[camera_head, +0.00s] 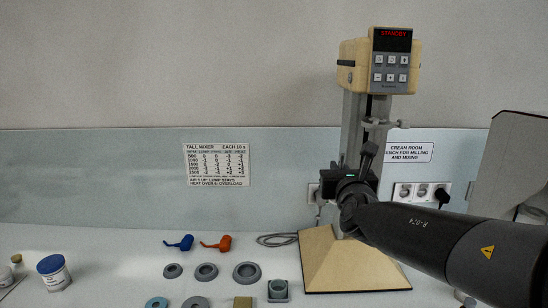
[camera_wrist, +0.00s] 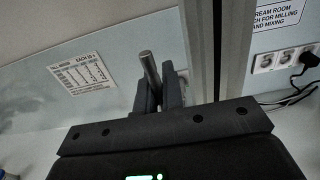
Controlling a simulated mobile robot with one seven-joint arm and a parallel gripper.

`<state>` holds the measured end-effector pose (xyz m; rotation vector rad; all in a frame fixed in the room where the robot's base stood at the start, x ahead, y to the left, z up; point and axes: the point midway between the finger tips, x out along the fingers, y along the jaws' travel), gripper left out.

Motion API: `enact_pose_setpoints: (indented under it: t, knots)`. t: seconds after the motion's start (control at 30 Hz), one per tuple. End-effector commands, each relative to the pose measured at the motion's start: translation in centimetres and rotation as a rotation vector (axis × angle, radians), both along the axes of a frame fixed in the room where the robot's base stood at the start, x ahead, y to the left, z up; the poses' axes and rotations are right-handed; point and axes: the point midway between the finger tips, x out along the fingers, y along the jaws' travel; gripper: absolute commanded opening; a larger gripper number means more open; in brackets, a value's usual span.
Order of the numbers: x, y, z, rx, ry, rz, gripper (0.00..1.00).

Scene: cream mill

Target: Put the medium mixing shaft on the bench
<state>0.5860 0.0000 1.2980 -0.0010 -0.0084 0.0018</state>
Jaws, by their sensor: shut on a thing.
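My gripper (camera_wrist: 160,84) is shut on a thin grey metal shaft (camera_wrist: 149,66), whose rounded end sticks out past the fingers in the wrist view. I cannot tell its size class from this. In the head view my gripper (camera_head: 367,158) is dark and raised in front of the mixer's stand, and the shaft is not clearly visible there. The mixer (camera_head: 352,76) is cream with a red STANDBY display, above the gripper. The bench (camera_head: 110,265) is pale and lies below, well clear of the gripper.
A white jar with a blue lid (camera_head: 54,271) stands at left. The mixer's sloped base (camera_head: 350,265) is under my arm. Bench between jar and rings is free.

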Motion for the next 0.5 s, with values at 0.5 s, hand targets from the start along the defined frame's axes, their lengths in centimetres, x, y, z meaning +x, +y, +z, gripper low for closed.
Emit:
enact_pose_setpoints:
  t: [0.5]
  knots:
    - [0.19, 0.0, -0.4, 0.001, 0.009, -0.001, 0.0]
